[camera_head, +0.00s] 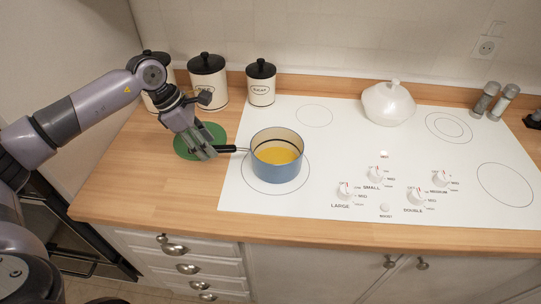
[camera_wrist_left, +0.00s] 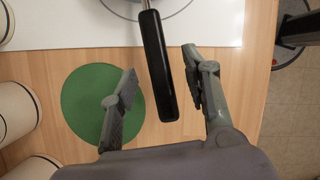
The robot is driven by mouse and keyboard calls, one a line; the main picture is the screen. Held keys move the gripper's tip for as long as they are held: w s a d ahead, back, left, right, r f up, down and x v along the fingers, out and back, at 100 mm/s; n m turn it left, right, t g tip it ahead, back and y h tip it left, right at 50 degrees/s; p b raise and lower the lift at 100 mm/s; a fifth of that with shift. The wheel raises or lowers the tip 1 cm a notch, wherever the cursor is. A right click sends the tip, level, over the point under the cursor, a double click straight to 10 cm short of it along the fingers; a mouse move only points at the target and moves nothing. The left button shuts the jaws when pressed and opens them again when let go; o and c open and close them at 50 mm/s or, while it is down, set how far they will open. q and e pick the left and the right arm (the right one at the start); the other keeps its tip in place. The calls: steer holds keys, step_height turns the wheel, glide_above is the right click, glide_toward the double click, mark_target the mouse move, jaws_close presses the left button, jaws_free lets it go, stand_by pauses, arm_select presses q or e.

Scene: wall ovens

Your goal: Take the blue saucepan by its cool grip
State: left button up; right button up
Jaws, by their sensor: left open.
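The blue saucepan (camera_head: 277,165) stands upright on the left front ring of the white cooktop, with yellow-orange liquid inside. Its black handle (camera_head: 230,149) points left, past the cooktop edge. In the left wrist view the black grip (camera_wrist_left: 157,70) comes down from the top, its end reaching between my fingertips. My left gripper (camera_head: 205,151) is at the handle's end, above the green round mat; the wrist view shows it open (camera_wrist_left: 158,85), one finger on each side of the grip, with visible gaps. The pan body is mostly out of the wrist view. My right gripper is not in view.
A green round mat (camera_head: 186,147) lies on the wooden counter (camera_head: 130,185). Several white canisters with black lids, one of them here (camera_head: 261,84), stand behind. A white lidded pot (camera_head: 389,103) and two shakers are farther right. Knobs (camera_head: 346,190) sit right of the pan.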

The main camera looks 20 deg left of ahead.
arm_select(q)
steer(key=shift+p+x, duration=0.55)
steer(key=shift+x, duration=1.4)
steer(key=shift+d+r, duration=0.1)
steer(key=shift+c, duration=0.5)
jaws_close()
steer(key=shift+w, duration=0.1)
steer(key=shift+r, duration=0.1)
